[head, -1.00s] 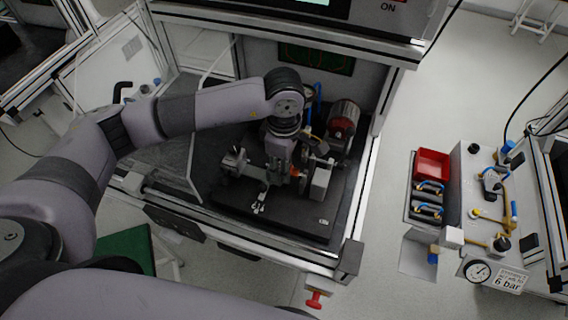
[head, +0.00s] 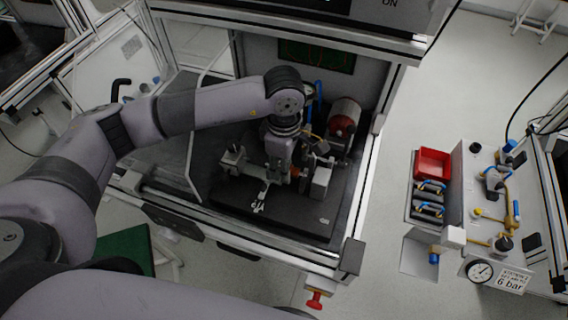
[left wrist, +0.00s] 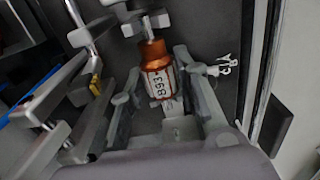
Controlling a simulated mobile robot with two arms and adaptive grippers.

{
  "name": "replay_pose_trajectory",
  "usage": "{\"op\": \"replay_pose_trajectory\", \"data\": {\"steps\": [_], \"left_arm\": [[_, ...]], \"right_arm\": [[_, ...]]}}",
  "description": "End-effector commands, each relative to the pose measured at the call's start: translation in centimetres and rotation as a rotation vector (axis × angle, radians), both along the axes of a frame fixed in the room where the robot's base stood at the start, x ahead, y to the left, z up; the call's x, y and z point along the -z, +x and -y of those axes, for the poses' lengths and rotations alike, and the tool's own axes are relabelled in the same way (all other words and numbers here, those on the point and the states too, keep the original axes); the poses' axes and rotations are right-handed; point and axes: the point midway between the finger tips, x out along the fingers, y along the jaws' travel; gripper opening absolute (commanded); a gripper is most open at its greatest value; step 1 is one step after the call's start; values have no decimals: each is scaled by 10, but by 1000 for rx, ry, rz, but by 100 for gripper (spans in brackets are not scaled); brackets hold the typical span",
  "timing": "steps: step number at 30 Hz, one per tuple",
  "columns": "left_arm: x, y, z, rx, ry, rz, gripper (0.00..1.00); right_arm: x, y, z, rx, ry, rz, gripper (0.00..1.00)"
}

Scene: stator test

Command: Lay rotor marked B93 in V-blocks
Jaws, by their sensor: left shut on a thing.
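The rotor marked B93 (left wrist: 158,82) has a copper-coloured winding and a white label. In the left wrist view it lies between the two fingers of my left gripper (left wrist: 155,88), which is shut on it. Its thin shaft end reaches a grey block (left wrist: 150,22) at the top of that view; whether it rests in a notch there I cannot tell. In the head view my left gripper (head: 279,176) points down low over the dark plate (head: 290,215), between a grey post at the left and a light block (head: 321,178) at the right. The rotor is mostly hidden there. My right gripper is out of view.
A red-ended cylinder (head: 343,122) stands behind the gripper inside the framed test cell. A white tag (head: 258,206) lies on the plate. A side bench at the right holds a red bin (head: 433,163) and a gauge (head: 480,271).

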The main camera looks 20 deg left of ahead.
Motion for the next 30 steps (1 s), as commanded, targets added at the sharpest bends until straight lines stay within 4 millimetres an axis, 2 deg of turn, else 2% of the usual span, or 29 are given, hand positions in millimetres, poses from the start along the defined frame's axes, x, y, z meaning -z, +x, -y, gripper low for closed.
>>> {"op": "replay_pose_trajectory", "data": {"steps": [14,15,24,30], "left_arm": [[1,0,0,0,0,1,0],[1,0,0,0,0,1,32],[1,0,0,0,0,0,52],[1,0,0,0,0,0,52]], "right_arm": [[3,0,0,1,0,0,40],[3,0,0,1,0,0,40],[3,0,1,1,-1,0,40],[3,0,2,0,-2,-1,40]]}}
